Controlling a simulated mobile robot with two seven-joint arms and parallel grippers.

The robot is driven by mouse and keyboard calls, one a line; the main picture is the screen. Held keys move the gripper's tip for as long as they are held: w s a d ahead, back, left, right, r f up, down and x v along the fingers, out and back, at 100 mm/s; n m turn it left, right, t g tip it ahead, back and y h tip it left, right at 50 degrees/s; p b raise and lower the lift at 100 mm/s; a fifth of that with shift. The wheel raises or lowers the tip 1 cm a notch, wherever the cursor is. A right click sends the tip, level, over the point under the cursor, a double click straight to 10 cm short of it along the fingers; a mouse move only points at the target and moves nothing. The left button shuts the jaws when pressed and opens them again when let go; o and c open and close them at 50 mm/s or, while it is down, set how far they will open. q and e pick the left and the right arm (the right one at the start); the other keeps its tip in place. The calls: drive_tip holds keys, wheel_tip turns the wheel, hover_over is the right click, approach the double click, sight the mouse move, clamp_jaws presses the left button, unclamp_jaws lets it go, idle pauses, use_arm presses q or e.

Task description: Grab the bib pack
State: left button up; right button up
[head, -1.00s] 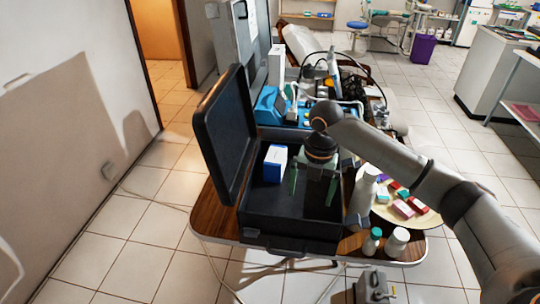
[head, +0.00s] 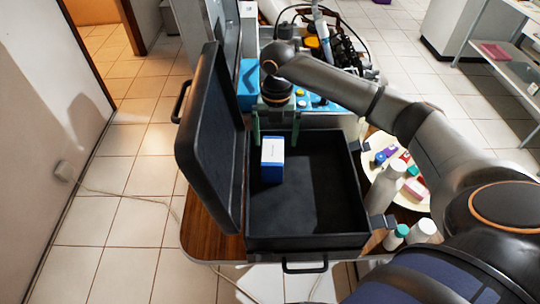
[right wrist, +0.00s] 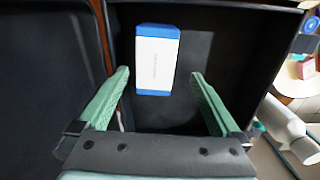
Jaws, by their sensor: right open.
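The bib pack appears to be the white box with blue ends (head: 272,160), standing inside the open black case (head: 340,243) near its far left corner. It also shows in the right wrist view (right wrist: 157,60). My right gripper (head: 276,138) is open, with its green fingers pointing down at the far side of the case, just beyond the box in the picture. In the right wrist view, the open fingers (right wrist: 160,75) lie on either side of the box's lower end, with space on both sides. Whether they are at its height is unclear. My left gripper is not in view.
The case's raised lid (head: 212,150) stands on the left. White bottles (head: 385,188) and a round cream tray (head: 376,172) with small packs are on the right. A blue tray (head: 248,85) with equipment lies behind. The rest of the case floor is bare.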

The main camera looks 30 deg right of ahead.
sight(273, 158)
drive_tip(key=f, duration=0.8)
drive_tip(key=shift+w+a+f, duration=0.2)
drive_tip(key=shift+a+f, duration=0.1)
drive_tip(key=shift+f, duration=0.1)
drive_tip(key=shift+c, duration=0.4)
drive_tip(key=c, duration=1.3)
